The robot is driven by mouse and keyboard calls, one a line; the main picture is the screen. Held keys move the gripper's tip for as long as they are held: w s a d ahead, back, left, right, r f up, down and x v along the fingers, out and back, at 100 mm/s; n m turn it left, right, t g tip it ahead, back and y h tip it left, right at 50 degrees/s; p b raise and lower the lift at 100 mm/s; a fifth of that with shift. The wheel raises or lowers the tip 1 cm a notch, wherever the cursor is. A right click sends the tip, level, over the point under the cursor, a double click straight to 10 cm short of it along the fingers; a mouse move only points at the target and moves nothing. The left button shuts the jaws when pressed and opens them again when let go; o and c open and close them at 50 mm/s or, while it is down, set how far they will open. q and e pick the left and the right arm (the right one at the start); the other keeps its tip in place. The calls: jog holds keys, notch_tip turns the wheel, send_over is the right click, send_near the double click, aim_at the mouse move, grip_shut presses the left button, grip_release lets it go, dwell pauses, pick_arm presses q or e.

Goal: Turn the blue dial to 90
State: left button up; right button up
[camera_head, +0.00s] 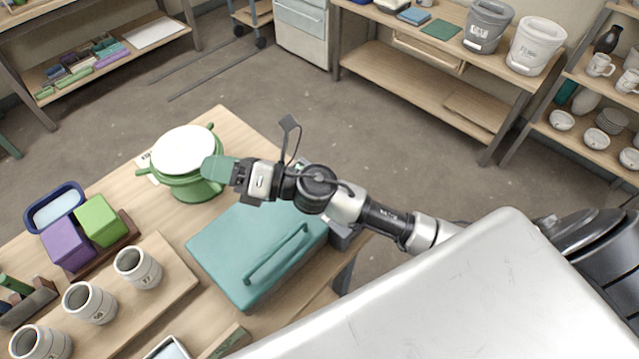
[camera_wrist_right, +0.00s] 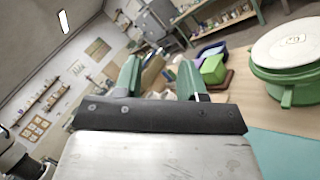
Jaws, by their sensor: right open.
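I cannot make out a blue dial in either view. A teal box with a raised bar handle (camera_head: 230,262) lies on the wooden table, and part of its top shows in the right wrist view (camera_wrist_right: 285,155). A grey part (camera_head: 346,237) sits at its right end, partly behind my arm. My right gripper (camera_head: 214,169) has green fingers and is beside a green round stand with a white disc top (camera_head: 185,150); I cannot tell if they touch. In the right wrist view its fingers (camera_wrist_right: 160,78) are apart with nothing held between them. My left gripper is out of view.
Purple (camera_head: 69,245) and green (camera_head: 101,221) blocks and a blue-rimmed tray (camera_head: 55,207) stand at the table's left. Several grey cups stand on a board (camera_head: 168,285) in front. The floor (camera_head: 250,75) beyond the table is clear.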

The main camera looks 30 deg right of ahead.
jog(key=d+f+n+g+h, duration=0.4)
jog(key=f+n+g+h, duration=0.5)
jog(key=n, duration=0.8)
jog(key=w+d+f+n+g+h, duration=0.15)
jog(key=d+h, duration=0.25)
jog(key=d, duration=0.4)
jog(key=w+d+f+n+g+h, duration=0.15)
jog(key=d+h, duration=0.25)
jog(key=d, duration=0.5)
jog(key=shift+n, duration=0.3)
jog(key=f+p, duration=0.1)
jog(key=f, duration=0.2)
jog(key=f+p, duration=0.1)
jog(key=f, duration=0.2)
jog(key=f+p, duration=0.1)
jog(key=f, duration=0.2)
jog(key=shift+s+a+f, duration=0.1)
jog(key=shift+a, duration=0.15)
jog(key=shift+f, duration=0.55)
grip_shut()
